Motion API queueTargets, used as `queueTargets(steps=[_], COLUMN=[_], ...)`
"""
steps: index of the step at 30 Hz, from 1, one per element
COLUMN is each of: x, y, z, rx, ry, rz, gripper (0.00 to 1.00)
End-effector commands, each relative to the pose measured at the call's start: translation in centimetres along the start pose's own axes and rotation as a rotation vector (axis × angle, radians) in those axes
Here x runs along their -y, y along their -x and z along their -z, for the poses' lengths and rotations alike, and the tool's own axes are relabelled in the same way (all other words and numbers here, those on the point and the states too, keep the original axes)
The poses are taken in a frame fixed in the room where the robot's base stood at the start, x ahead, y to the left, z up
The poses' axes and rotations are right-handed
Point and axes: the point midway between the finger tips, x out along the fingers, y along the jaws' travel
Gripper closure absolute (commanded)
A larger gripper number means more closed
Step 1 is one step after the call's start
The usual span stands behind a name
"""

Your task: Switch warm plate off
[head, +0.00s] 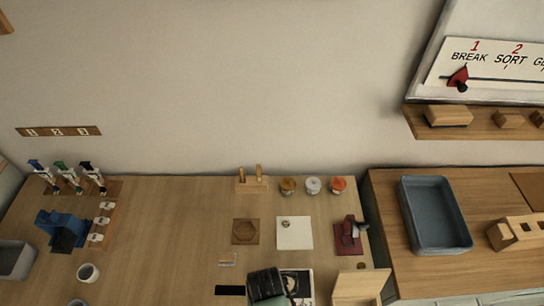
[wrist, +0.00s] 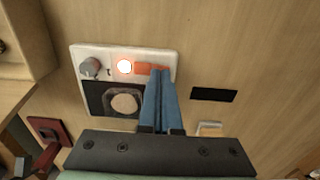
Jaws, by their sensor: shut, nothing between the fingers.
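The warm plate (wrist: 170,52) is a white-framed panel in the wrist view. It has a grey knob (wrist: 90,67), a brightly glowing lamp (wrist: 124,66) and an orange-red switch (wrist: 150,69) along one edge. In the head view my arm partly hides the warm plate (head: 299,283).
A black strip (wrist: 213,93) lies beside the plate. Several small jars (head: 313,186) line the back. A white square (head: 294,233) lies behind the plate.

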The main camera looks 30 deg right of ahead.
Motion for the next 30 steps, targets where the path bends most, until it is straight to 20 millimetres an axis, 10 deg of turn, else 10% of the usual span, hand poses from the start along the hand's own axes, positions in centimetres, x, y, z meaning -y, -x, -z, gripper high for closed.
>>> queueTargets(steps=[15,30], x=[0.0,0.0], y=[-0.5,3.2], z=[0.0,0.0], rx=[0.0,0.001], ry=[0.0,0.0], rz=[0.0,0.0], gripper=[1.0,1.0])
